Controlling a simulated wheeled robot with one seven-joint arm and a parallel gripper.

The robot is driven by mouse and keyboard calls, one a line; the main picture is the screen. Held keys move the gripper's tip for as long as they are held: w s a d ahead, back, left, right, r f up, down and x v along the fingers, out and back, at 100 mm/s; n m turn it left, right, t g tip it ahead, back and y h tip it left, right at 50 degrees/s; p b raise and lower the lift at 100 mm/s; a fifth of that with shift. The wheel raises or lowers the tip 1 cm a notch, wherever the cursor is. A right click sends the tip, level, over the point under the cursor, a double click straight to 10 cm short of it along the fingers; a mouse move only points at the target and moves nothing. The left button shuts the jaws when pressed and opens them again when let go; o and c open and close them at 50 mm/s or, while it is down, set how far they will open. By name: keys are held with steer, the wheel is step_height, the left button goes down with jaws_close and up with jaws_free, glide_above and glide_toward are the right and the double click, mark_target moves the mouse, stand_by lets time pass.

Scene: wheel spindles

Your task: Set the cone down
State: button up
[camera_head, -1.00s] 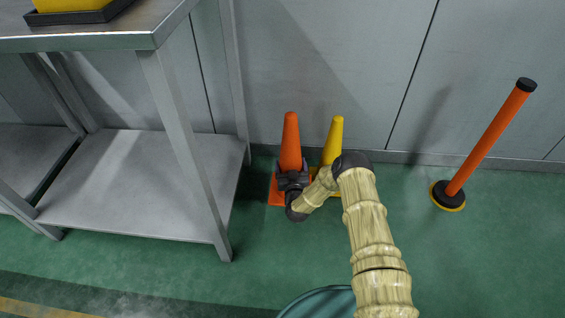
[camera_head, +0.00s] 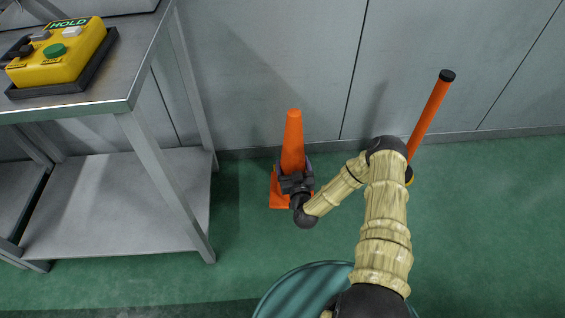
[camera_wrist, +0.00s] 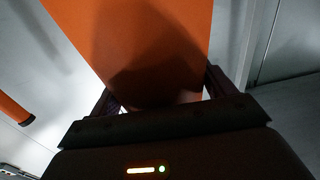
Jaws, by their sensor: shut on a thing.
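An orange cone (camera_head: 292,142) stands upright in the head view, in front of the wall. My gripper (camera_head: 296,182) is shut on its lower body, above the square orange base (camera_head: 279,192). I cannot tell whether the base touches the floor or hangs just above it. In the wrist view the cone's orange side (camera_wrist: 150,40) fills the space between the fingers (camera_wrist: 160,100), and its lower part is dark in shadow. The yellow cone seen earlier is now almost wholly hidden behind the orange one.
A metal table (camera_head: 125,105) with a low shelf stands at left, bearing a yellow button box (camera_head: 62,62). An orange post with a black cap (camera_head: 432,110) stands at right, partly behind my arm. The wall (camera_head: 280,60) closes off the back. Green floor (camera_head: 240,235) is clear between table and cone.

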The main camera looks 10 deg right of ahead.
mark_target(302, 137)
steer(key=shift+h, duration=0.3)
steer(key=r+p, duration=0.4)
steer(key=r, duration=0.1)
steer(key=s+d+r+p, duration=0.1)
steer(key=r+p, duration=0.3)
steer(key=r, duration=0.1)
steer(key=s+d+r+p, duration=0.1)
steer(key=r+p, duration=0.2)
steer(key=r, duration=0.2)
steer(key=shift+s+r+p, duration=0.15)
steer(key=shift+r+p, duration=0.1)
steer(key=shift+p, duration=0.15)
step_height(302, 137, up, 23)
steer(key=p, duration=2.3)
steer(key=shift+d+r, duration=0.15)
steer(key=shift+d, duration=0.05)
steer(key=shift+s, duration=0.1)
